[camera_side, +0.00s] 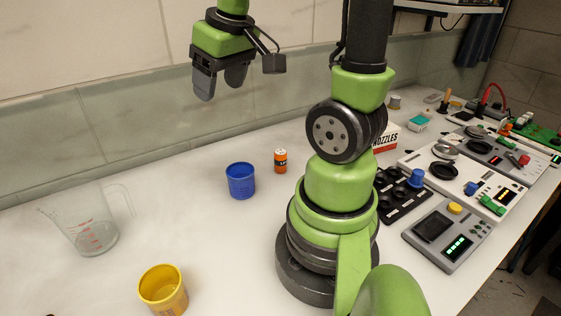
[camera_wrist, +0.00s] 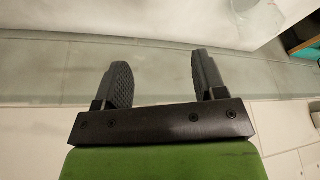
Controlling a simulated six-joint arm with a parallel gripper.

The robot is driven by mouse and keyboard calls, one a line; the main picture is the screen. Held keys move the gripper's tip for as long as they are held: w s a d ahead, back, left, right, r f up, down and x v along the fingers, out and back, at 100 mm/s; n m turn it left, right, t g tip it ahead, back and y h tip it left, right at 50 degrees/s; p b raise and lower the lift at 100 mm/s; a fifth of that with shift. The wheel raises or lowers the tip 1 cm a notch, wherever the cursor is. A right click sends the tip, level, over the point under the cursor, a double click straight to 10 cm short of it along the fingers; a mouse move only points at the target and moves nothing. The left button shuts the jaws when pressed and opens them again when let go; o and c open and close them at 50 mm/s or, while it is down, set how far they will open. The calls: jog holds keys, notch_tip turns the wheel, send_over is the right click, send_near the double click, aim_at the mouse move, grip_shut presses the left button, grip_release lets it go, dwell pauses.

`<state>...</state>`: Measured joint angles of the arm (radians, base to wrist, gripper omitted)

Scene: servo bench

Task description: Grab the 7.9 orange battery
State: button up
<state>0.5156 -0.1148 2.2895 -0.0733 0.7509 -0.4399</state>
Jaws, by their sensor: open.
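A small orange battery (camera_side: 281,161) with a dark band stands upright on the white bench in the side view, just right of a blue cup. Its printed label is too small to read. My gripper (camera_side: 220,90) is open and empty, high above the bench and up and to the left of the battery in the picture. In the wrist view my gripper (camera_wrist: 162,75) shows its two dark fingers well apart with nothing between them. The battery does not show in the wrist view.
The blue cup (camera_side: 241,181) stands close left of the battery. A clear measuring jug (camera_side: 88,225) and a yellow cup (camera_side: 163,290) are further left and in front. Several devices, such as a grey meter (camera_side: 447,236), fill the right side. The bench between jug and blue cup is clear.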

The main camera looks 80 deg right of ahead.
jog(key=s+d+f+g, duration=0.1)
jog(key=s+d+f, duration=0.1)
jog(key=d+f, duration=0.2)
jog(key=s+d+f+g, duration=0.1)
jog(key=s+d+f, duration=0.1)
jog(key=d+f, duration=0.2)
jog(key=s+d+f+g+y, duration=0.1)
jog(key=s+d+f, duration=0.1)
jog(key=d+f, duration=0.3)
jog(key=shift+s+d+g, duration=0.3)
jog(key=shift+s+d, duration=0.05)
jog(key=shift+d, duration=0.15)
send_over(281, 152)
jog(key=shift+n, duration=0.3)
notch_tip(281, 152, down, 4)
jog(key=shift+a+f, duration=0.1)
jog(key=shift+f, duration=0.1)
jog(key=shift+d+f, duration=0.2)
jog(key=shift+f, duration=2.75)
jog(key=shift+c, duration=0.2)
jog(key=c, duration=1)
